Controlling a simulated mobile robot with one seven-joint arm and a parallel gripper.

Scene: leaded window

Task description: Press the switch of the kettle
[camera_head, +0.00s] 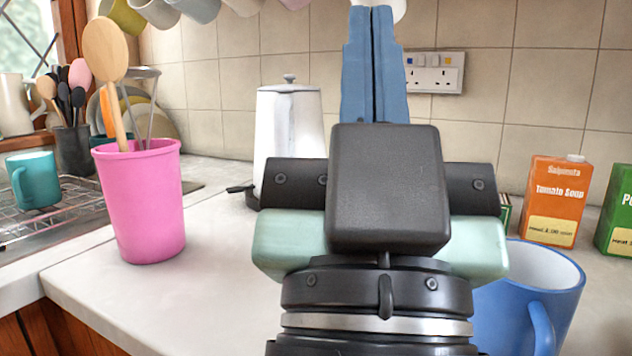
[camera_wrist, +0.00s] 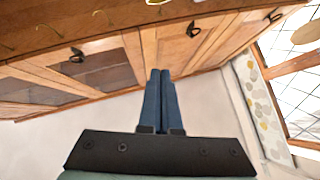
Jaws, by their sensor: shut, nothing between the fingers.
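The white kettle (camera_head: 287,133) stands on the worktop in the head view, left of my gripper and farther back. In the wrist view the shut fingers (camera_wrist: 160,72) point toward wooden wall cupboards, and the kettle is not in that view.
A pink pot (camera_head: 140,205) with wooden spoons stands at the left. A blue mug (camera_head: 530,300), an orange soup carton (camera_head: 556,200) and a green carton (camera_head: 617,210) are at the right. Mugs hang above. A wall socket (camera_head: 434,73) is behind my gripper. Worktop (camera_head: 215,270) between pot and gripper is clear.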

